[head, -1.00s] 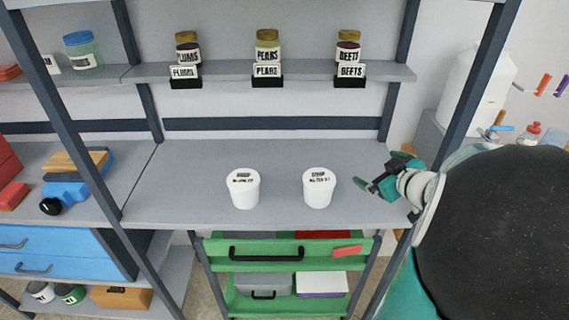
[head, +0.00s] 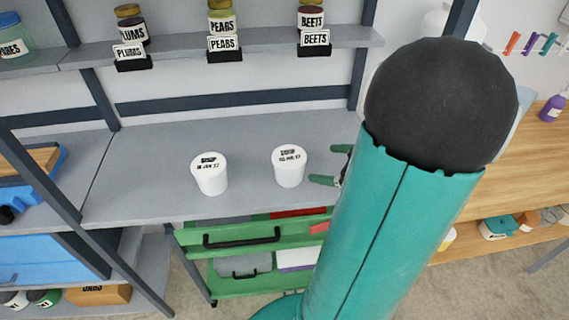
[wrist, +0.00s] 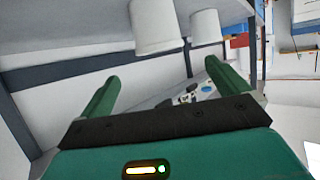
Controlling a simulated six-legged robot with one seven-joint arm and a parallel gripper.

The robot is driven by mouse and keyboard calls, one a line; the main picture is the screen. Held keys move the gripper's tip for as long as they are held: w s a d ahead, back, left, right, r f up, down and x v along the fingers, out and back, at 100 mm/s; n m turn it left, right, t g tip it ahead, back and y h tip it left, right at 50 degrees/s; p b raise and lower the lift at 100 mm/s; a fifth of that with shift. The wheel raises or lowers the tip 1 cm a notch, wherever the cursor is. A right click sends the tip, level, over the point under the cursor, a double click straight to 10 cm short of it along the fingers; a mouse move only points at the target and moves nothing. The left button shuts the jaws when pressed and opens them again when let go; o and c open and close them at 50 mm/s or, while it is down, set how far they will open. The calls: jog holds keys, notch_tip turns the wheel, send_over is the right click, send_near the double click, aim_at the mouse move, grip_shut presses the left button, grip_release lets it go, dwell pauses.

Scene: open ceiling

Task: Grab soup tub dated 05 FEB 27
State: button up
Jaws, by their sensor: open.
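Two white lidded tubs stand upright on the grey shelf (head: 140,202). The left tub (head: 210,178) has small lid print that seems to read JAN 27. The right tub (head: 289,170) has lid print too small to read surely. My gripper (head: 328,165) is open and empty, just right of the right tub and apart from it, partly hidden by my arm. In the wrist view, my gripper (wrist: 160,74) has its fingers spread, and the tubs show upside down. The nearer, right tub (wrist: 157,27) is above the gap between them; the left tub (wrist: 205,27) is beyond.
A dark upright post (head: 97,98) rises at the left. A green drawer unit (head: 230,252) is below the shelf. The shelf around the tubs is clear.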

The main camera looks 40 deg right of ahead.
send_near(287, 155)
jog(key=w+f, duration=0.1)
jog(key=w+a+f, duration=0.1)
jog(key=shift+w+a+f, duration=0.1)
jog(key=shift+w+f, duration=0.3)
jog(key=shift+x, duration=2.95)
jog(key=shift+r, duration=0.1)
jog(key=c, duration=1.1)
jog(key=shift+w+d+r, duration=0.1)
jog(key=shift+d, duration=0.1)
jog(key=shift+r, duration=0.5)
notch_tip(287, 155, up, 2)
jog(key=shift+r, duration=0.15)
jog(key=s+r, duration=0.1)
jog(key=s+a+r, duration=0.1)
jog(key=r, duration=0.1)
jog(key=s+a+r, duration=0.1)
jog(key=s+r, duration=0.1)
jog(key=shift+s+a+r, duration=0.1)
jog(key=shift+a+r, duration=0.05)
jog(key=shift+a, duration=0.1)
jog(key=s+a+r, duration=0.1)
jog(key=s, duration=0.1)
jog(key=s+a+r, duration=0.1)
jog(key=s+a, duration=0.1)
jog(key=s, duration=0.1)
jog(key=s+a+r, duration=0.2)
jog(key=shift+s+r, duration=0.1)
jog(key=shift+s, duration=0.3)
